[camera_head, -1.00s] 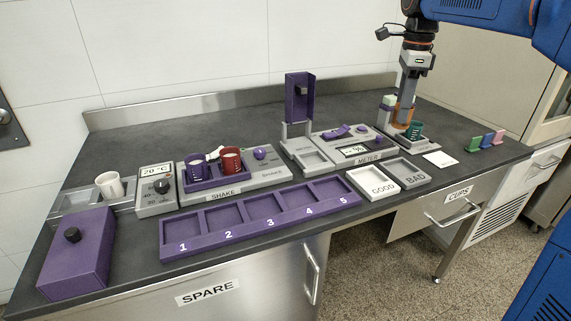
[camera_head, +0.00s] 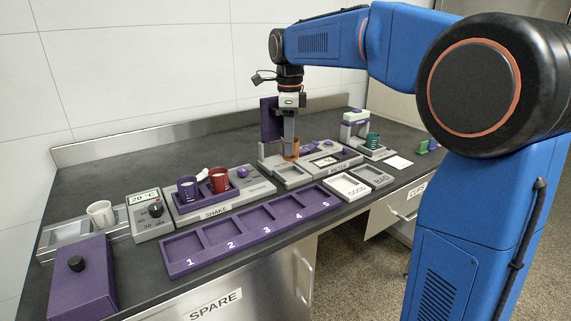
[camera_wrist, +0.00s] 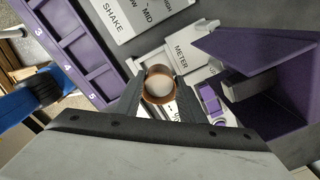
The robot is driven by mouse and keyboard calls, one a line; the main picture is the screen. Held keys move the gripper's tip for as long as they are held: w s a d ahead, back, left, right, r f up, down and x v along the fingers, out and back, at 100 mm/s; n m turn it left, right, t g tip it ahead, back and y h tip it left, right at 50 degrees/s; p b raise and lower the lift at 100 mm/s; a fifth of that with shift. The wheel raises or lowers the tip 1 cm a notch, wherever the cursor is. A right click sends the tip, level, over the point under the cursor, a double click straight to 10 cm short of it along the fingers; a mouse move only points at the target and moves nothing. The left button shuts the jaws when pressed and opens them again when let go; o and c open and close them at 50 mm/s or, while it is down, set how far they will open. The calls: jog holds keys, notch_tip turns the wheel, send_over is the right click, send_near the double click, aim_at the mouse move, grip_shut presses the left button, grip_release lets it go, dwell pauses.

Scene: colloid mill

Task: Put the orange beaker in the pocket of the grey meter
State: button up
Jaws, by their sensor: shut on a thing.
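My gripper (camera_head: 290,146) is shut on the orange beaker (camera_head: 295,151), which is upright and partly hidden by the fingers in the head view. In the wrist view the round mouth of the orange beaker (camera_wrist: 159,84) shows between the fingers of my gripper (camera_wrist: 160,92). The grey meter (camera_head: 335,160) has a display, purple parts and a purple upright (camera_head: 268,121) at its left back. Its square pocket (camera_head: 292,175) looks empty and lies in front of and below the beaker in the head view. I cannot tell the exact height gap.
The shaker (camera_head: 219,211) at left holds a purple and a red beaker. A green beaker (camera_head: 373,141) stands on a device at right. The white GOOD tray (camera_head: 347,186), the grey BAD tray (camera_head: 374,176) and a numbered purple rack (camera_head: 250,232) lie in front.

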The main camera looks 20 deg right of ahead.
aim_at(290, 159)
jog(key=shift+d+f, duration=0.1)
jog(key=shift+f, duration=2.75)
jog(key=shift+f, duration=0.1)
jog(key=o, duration=1)
jog(key=shift+o, duration=0.2)
notch_tip(290, 159, up, 12)
jog(key=shift+s, duration=0.2)
jog(key=s+d+f+n+t, duration=0.1)
jog(key=s+d+f+n, duration=0.1)
jog(key=s+f+n, duration=0.5)
jog(key=s+d+f+n+t, duration=0.2)
jog(key=s+f+n, duration=0.5)
jog(key=s, duration=0.8)
jog(key=s+d+f+n+t, duration=0.1)
jog(key=s+d+f+n, duration=0.2)
jog(key=s+f+n, duration=0.4)
jog(key=s+f, duration=0.1)
jog(key=s, duration=0.3)
jog(key=shift+s+d+n+t, duration=0.15)
jog(key=shift+s+n+t, duration=0.05)
jog(key=shift+n+t, duration=0.1)
